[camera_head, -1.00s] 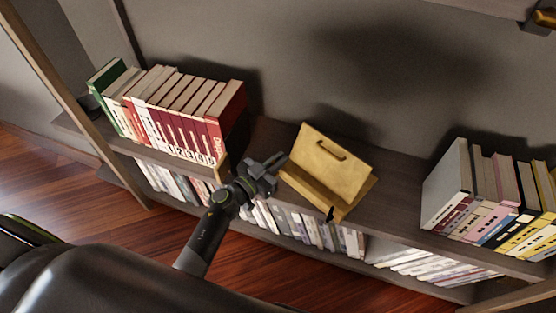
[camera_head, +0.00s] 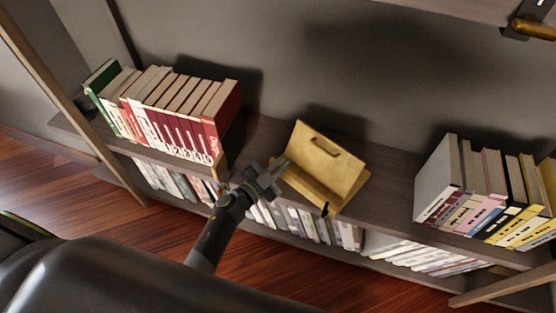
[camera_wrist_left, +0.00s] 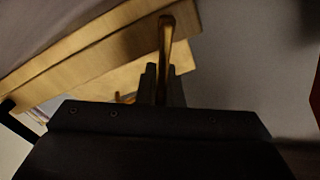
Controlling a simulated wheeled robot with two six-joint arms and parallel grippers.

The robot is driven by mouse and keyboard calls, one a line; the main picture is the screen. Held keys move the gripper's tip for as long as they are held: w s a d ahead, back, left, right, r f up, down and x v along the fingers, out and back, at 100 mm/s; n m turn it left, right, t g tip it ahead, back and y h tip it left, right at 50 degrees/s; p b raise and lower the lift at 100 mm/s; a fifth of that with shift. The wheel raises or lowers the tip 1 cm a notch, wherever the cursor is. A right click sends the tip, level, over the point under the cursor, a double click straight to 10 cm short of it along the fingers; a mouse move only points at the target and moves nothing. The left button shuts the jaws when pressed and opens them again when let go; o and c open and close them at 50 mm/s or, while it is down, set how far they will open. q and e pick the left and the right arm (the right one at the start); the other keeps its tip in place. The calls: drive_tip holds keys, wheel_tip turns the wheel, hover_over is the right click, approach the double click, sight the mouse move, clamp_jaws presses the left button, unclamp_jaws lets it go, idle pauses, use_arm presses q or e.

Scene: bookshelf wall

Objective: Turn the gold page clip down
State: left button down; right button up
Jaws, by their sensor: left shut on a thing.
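A tan wooden book stand (camera_head: 327,157) with a slot in its upright board stands tilted on the middle shelf. The gold page clip (camera_wrist_left: 166,45) shows in the left wrist view as a narrow gold bar, upright in the picture, in front of the stand's boards (camera_wrist_left: 95,45). My left gripper (camera_head: 281,166) is at the stand's left edge. In the left wrist view its fingers (camera_wrist_left: 162,88) are shut on the lower part of the clip. In the head view the clip is too small to make out. A small dark piece (camera_head: 325,208) sits at the stand's front corner. My right gripper is not in view.
Red and white books (camera_head: 172,112) stand on the shelf to the left. Grey, pink and yellow books (camera_head: 480,190) stand to the right. More books (camera_head: 310,225) fill the lower shelf. The shelf top (camera_head: 390,190) right of the stand is bare. A wooden post (camera_head: 45,80) rises at left.

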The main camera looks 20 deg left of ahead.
use_arm(q)
drive_tip(key=shift+s+d+f+m, duration=0.1)
drive_tip(key=shift+d+m, duration=0.05)
drive_tip(key=shift+m, duration=0.25)
drive_tip(key=shift+d, duration=0.1)
drive_tip(key=c, duration=1.6)
unclamp_jaws()
drive_tip(key=shift+o, duration=0.2)
drive_tip(key=shift+s, duration=0.15)
